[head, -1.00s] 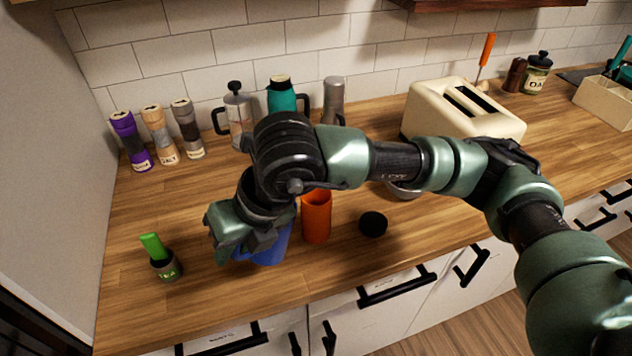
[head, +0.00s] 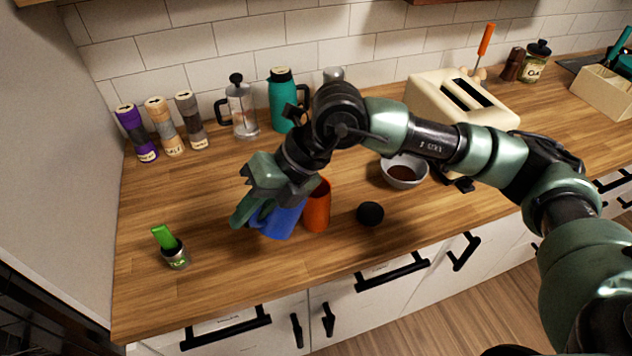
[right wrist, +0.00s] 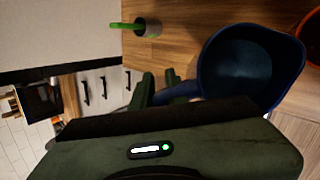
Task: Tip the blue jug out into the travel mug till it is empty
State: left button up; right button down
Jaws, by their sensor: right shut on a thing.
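The blue jug (head: 283,222) is at the front of the counter, just left of the orange travel mug (head: 317,208). My right gripper (head: 258,211) is shut on the jug's handle side, left of its body. In the right wrist view the jug's open mouth (right wrist: 250,65) shows a dark blue inside; I cannot tell whether liquid is in it. The travel mug's rim (right wrist: 313,40) is at that view's right edge, close to the jug. The mug stands upright and its inside is hidden. My left gripper is out of view.
A black lid (head: 370,213) lies right of the mug. A bowl of brown liquid (head: 403,171) stands behind it. A French press (head: 241,110), teal flask (head: 284,100) and toaster (head: 462,100) stand behind.

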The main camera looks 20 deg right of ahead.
jog(key=shift+w+d+r+g+y+p, duration=0.15)
jog(key=shift+w+d+r+y+p, duration=0.15)
jog(key=shift+r, duration=0.25)
jog(key=shift+w+d+r+g+y+p, duration=0.15)
jog(key=shift+d+r+y, duration=0.1)
jog(key=shift+r+y, duration=0.2)
jog(key=shift+s+r, duration=0.1)
jog(key=shift+r, duration=0.1)
jog(key=shift+r+m+y, duration=0.15)
jog(key=shift+m+y, duration=0.1)
jog(key=shift+m, duration=0.05)
jog(key=shift+d+r, duration=0.15)
jog(key=shift+d+r+g+y, duration=0.1)
jog(key=shift+r+g+y, duration=0.05)
jog(key=shift+g+y, duration=0.15)
jog(key=shift+r, duration=0.1)
jog(key=shift+w+r, duration=0.1)
jog(key=shift+w, duration=0.1)
